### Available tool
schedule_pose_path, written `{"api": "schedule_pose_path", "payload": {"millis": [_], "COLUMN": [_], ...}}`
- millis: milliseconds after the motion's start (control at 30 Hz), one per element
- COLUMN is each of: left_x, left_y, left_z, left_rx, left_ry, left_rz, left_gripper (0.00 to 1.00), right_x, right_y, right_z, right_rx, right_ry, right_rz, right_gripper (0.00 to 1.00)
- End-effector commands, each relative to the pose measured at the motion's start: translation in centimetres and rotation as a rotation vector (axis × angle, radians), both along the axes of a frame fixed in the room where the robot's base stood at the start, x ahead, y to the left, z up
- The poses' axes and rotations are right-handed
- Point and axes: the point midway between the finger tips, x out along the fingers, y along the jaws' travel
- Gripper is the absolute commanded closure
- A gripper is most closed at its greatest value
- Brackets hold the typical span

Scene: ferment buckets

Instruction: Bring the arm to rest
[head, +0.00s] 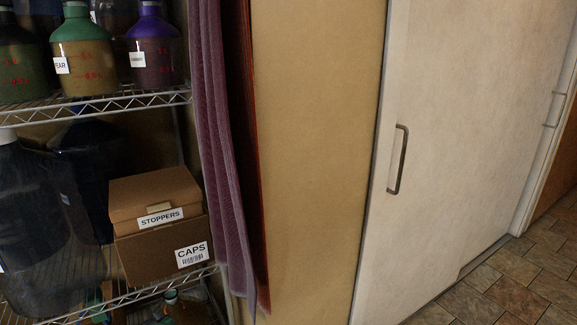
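Neither of my grippers nor any part of my arms shows in the head view. No task object is named apart from the arm, which is out of sight.
A wire shelf (120,103) on the left holds bottles, a STOPPERS box (150,190) and a CAPS box (150,252). A purple towel (218,140) hangs beside it. A white door (460,130) with a handle (398,160) stands right. Tiled floor (510,285) at lower right is clear.

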Motion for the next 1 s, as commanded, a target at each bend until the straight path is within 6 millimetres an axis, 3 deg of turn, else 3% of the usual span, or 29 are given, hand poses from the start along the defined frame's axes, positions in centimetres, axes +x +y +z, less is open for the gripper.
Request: {"api": "schedule_pose_path", "payload": {"millis": [267, 467, 567, 700, 833, 1000], "left_x": [-0.8, -3.7, -7.3, -14.6, -21.7, -30.2], "left_y": [-4.6, -10.5, -14.8, -20.1, -23.0, -24.4], "left_z": [2.4, 4.7, 6.1, 7.6, 8.4, 8.7], "left_rx": [-0.112, -0.229, -0.299, -0.367, -0.386, -0.366], "left_ry": [0.064, 0.167, 0.261, 0.426, 0.579, 0.762], "left_rz": [-0.136, -0.296, -0.413, -0.571, -0.68, -0.772], "left_gripper": [0.33, 0.33, 0.33, 0.33, 0.33, 0.33], "right_x": [0.0, 0.0, 0.0, 0.0, 0.0, 0.0], "right_y": [0.0, 0.0, 0.0, 0.0, 0.0, 0.0], "right_z": [0.0, 0.0, 0.0, 0.0, 0.0, 0.0], "right_rx": [0.0, 0.0, 0.0, 0.0, 0.0, 0.0], "right_ry": [0.0, 0.0, 0.0, 0.0, 0.0, 0.0], "right_rz": [0.0, 0.0, 0.0, 0.0, 0.0, 0.0], "right_gripper": [1.0, 1.0, 1.0, 1.0, 1.0, 1.0]}}
